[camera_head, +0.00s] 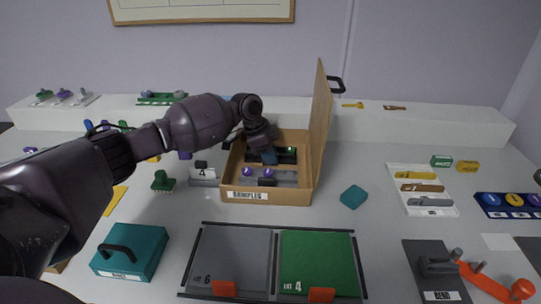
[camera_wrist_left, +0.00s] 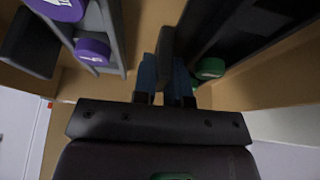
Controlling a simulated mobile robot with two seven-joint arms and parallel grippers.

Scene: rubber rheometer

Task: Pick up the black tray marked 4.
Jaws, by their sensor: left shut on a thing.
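The open cardboard box labelled SAMPLES (camera_head: 275,197) stands at mid-table. In its rear part lies a black tray (camera_head: 284,158) with a green round piece; no number on it is legible. My left gripper (camera_head: 269,158) reaches into the box from above and is shut at that tray. In the left wrist view its blue fingertips (camera_wrist_left: 166,82) close on a dark upright tab, apparently part of the black tray (camera_wrist_left: 232,28), with a green piece (camera_wrist_left: 208,68) beside it. The fingers hide part of the tray. My right gripper is not in view.
A grey tray with purple pieces (camera_head: 247,172) lies in the box's front. The raised lid (camera_head: 320,120) is at its right. A stand marked 4 (camera_head: 203,174) is at its left. Grey (camera_head: 231,255) and green (camera_head: 317,262) mats lie in front.

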